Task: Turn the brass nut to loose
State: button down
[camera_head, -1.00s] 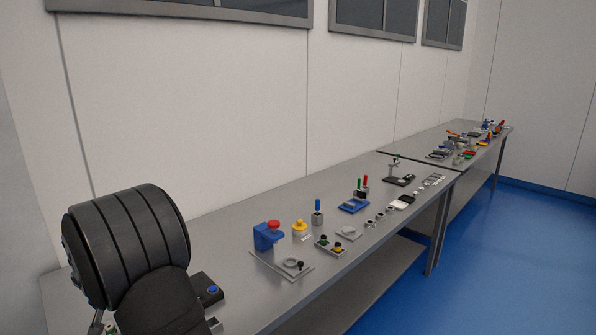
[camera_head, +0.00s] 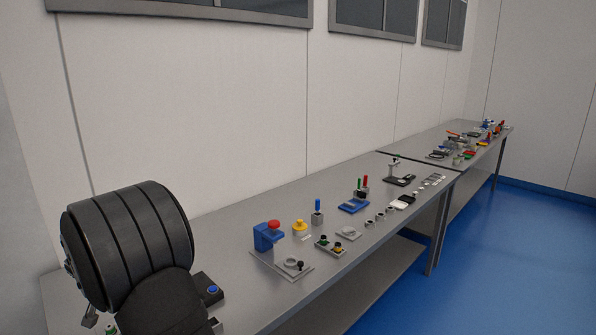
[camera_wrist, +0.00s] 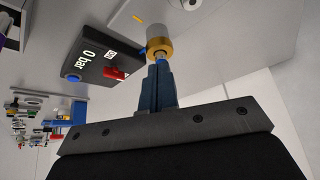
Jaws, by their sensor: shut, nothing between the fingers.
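The brass nut (camera_wrist: 158,46) shows in the wrist view as a gold ring around the end of a grey cylinder (camera_wrist: 160,31). My gripper (camera_wrist: 159,66) is shut, with its two blue-grey fingers together and nothing between them. The fingertips are right in front of the nut in the picture; I cannot tell whether they touch it. The fingers cover part of the nut's near side. In the head view my own arm hides the nut, and my fingers are not visible.
Beside the nut is a black box (camera_wrist: 100,54) reading "0 bar", with a red switch (camera_wrist: 114,73) and a blue button. The box partly shows in the head view (camera_head: 204,284). Farther along the bench (camera_head: 262,200) stand a blue block with a red knob (camera_head: 268,234) and several small fixtures.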

jog(key=shift+f, duration=2.75)
jog(key=shift+w, duration=0.4)
jog(key=shift+w+d, duration=0.1)
jog(key=shift+w, duration=0.05)
jog(key=shift+s, duration=0.2)
jog(key=shift+s+d+r, duration=0.1)
jog(key=shift+s, duration=0.1)
notch_tip(320, 180, up, 6)
jog(key=shift+f, duration=0.1)
jog(key=c, duration=2.2)
grip_release()
